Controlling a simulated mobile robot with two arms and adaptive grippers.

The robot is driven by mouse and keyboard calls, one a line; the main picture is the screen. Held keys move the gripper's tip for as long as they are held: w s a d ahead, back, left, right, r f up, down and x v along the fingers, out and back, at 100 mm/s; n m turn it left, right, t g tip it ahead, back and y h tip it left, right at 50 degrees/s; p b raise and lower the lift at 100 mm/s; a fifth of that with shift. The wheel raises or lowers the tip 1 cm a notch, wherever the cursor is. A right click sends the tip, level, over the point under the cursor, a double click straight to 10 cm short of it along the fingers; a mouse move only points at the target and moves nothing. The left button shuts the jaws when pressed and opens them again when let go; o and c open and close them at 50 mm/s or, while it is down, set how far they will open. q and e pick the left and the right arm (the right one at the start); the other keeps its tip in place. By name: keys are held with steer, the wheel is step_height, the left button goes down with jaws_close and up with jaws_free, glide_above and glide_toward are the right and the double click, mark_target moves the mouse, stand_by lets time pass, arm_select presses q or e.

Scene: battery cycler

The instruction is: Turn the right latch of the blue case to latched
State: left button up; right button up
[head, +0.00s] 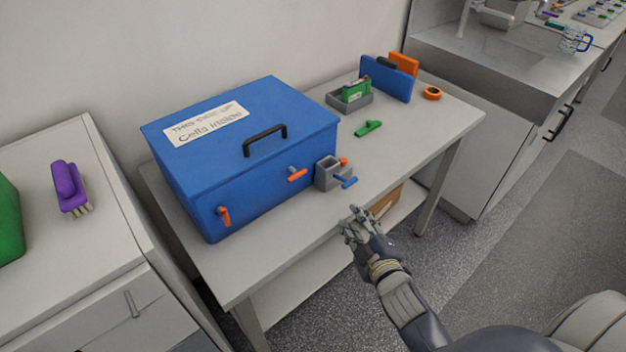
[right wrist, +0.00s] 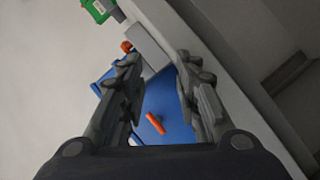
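The blue case (head: 255,190) stands closed on the table, with a black handle and a label on its lid. Its right latch (head: 298,175) is an orange lever lying close to level across the front. Its left latch (head: 224,216) is orange and points roughly downward. My right gripper (head: 357,224) is open and empty, in front of the table and apart from the case. In the right wrist view, an orange latch (right wrist: 156,123) on the blue front (right wrist: 170,100) shows between the open fingers (right wrist: 165,90). My left gripper is not in view.
A grey holder (head: 326,177) with a blue lever (head: 348,182) stands just right of the right latch. A green clip (head: 368,128), grey tray (head: 350,104) and orange tape roll (head: 432,93) lie farther back. The table's front right is clear.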

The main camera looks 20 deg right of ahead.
step_height(320, 180, up, 3)
steer(key=w+a+n+t+y, duration=0.2)
steer(key=n+t+y, duration=0.1)
steer(key=n, duration=0.2)
steer(key=n+y, duration=0.5)
steer(key=n, duration=0.2)
glide_toward(295, 173)
steer(key=shift+t, duration=0.4)
steer(key=x, duration=0.2)
steer(key=p+x, duration=0.1)
steer(key=x, duration=0.1)
steer(key=p+x, duration=0.1)
steer(key=x, duration=0.1)
steer(key=shift+w+a+f, duration=0.1)
steer(key=shift+a+f, duration=0.05)
steer(key=shift+f, duration=0.15)
steer(key=shift+w+a, duration=0.25)
steer(key=shift+w, duration=0.45)
steer(key=shift+c, duration=0.6)
steer(key=shift+r, duration=0.1)
jaws_close()
